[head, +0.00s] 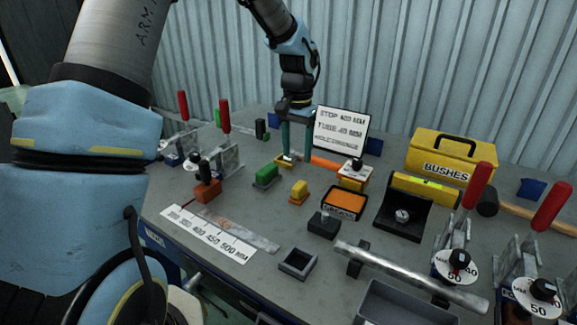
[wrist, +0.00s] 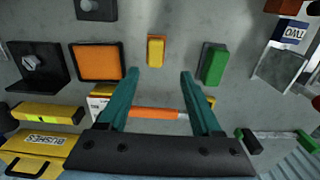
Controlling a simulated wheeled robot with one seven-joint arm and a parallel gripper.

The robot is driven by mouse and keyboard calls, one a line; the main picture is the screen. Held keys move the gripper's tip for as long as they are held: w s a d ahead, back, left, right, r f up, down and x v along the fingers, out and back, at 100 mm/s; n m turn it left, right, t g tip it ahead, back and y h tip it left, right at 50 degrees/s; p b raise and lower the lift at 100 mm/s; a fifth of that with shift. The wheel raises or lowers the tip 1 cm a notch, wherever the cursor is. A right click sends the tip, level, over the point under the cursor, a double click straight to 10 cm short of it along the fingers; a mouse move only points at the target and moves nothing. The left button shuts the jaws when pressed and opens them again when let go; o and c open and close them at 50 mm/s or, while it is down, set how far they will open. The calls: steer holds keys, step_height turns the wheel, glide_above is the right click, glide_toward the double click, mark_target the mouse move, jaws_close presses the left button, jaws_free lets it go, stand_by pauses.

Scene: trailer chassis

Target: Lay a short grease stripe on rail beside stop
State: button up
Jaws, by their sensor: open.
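My gripper (head: 296,156) is open and empty, pointing down over the back of the bench; its teal fingers also show in the wrist view (wrist: 159,76). An orange-handled tool (head: 325,163), perhaps a brush, lies across behind the fingertips; its handle crosses between the fingers in the wrist view (wrist: 155,113). A black tray with an orange pad (head: 344,202) has a hard-to-read label and sits to the front right. A flat metal bar (head: 235,230), possibly the rail, lies beside a white millimetre scale (head: 210,234). A sign (head: 341,132) reads "STOP 400 MM". I cannot make out which piece is the stop.
A green block (head: 265,175) and a yellow block (head: 299,190) stand near my gripper. Red-handled clamps (head: 465,225) stand at the right, others at the left. A round tube (head: 410,277) lies in front. A yellow BUSHES box (head: 450,157) is at the back right.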

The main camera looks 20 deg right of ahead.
steer(key=shift+r, duration=0.2)
steer(key=s+a+r+n, duration=0.15)
steer(key=a+n, duration=0.25)
steer(key=a, duration=1.3)
steer(key=s+a+n, duration=0.2)
steer(key=s+a, duration=0.2)
steer(key=a, duration=0.3)
steer(key=s+a+n+t, duration=0.1)
steer(key=s+a+n, duration=0.2)
steer(key=s+a, duration=0.2)
steer(key=shift+a+f+t, duration=0.15)
steer(key=shift+a+t, duration=0.15)
steer(key=shift+a, duration=0.8)
